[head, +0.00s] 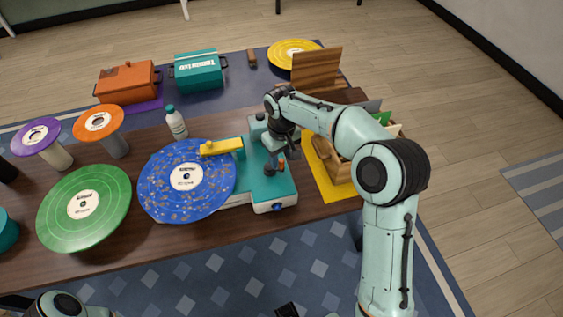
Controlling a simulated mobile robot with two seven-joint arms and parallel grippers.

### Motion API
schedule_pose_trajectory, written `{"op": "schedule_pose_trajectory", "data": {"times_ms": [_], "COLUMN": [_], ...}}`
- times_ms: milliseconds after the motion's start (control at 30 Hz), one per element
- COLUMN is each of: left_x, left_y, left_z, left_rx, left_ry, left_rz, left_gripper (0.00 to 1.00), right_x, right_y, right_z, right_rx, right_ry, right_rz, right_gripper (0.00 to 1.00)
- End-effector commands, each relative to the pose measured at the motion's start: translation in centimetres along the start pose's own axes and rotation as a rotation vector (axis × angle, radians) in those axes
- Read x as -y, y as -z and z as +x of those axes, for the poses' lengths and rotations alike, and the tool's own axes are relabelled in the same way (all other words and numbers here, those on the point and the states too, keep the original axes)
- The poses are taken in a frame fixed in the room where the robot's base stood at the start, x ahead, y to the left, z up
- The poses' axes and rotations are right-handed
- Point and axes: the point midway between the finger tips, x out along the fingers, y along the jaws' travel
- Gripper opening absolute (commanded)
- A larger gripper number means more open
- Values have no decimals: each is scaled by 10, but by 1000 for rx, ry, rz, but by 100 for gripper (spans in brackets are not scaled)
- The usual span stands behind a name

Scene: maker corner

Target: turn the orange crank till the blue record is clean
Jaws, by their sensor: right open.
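The blue record (160,190) lies on a teal and white machine (262,187), with pale and orange specks spread over its face. A yellow arm (222,147) reaches from the machine over the record's upper right edge. The orange crank (282,166) shows only as a small patch on the machine's top, beside a dark round part. My right gripper (279,158) is open and points down at the crank, hiding much of it; I cannot tell whether they touch. Only a link of my left arm shows at the bottom left; its gripper is out of view.
A green record (55,215) lies left of the blue one. Purple (37,132) and orange (98,119) discs on stands and a white bottle (176,124) stand behind. A wooden crate (333,160) on a yellow mat is close at the right of my gripper.

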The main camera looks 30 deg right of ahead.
Motion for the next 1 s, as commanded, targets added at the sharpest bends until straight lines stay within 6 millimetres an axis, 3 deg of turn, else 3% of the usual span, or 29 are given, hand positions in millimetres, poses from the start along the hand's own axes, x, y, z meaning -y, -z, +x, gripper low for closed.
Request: {"op": "schedule_pose_trajectory", "data": {"times_ms": [200, 500, 533, 667, 1000], "left_x": [1, 1, 1, 1, 1], "left_y": [0, 0, 0, 0, 0], "left_z": [2, 2, 2, 2, 2], "left_rx": [1, 1, 1, 1, 1], "left_ry": [0, 0, 0, 0, 0], "left_rz": [0, 0, 0, 0, -1], "left_gripper": [46, 46, 46, 46, 46], "right_x": [0, 0, 0, 0, 0], "right_y": [0, 0, 0, 0, -1], "right_z": [20, 23, 23, 22, 22], "right_rx": [1, 0, 0, 0, 1], "right_ry": [-1, -1, -1, -1, -1], "right_rz": [1, 1, 1, 1, 24], "right_gripper": [46, 46, 42, 0, 0]}}
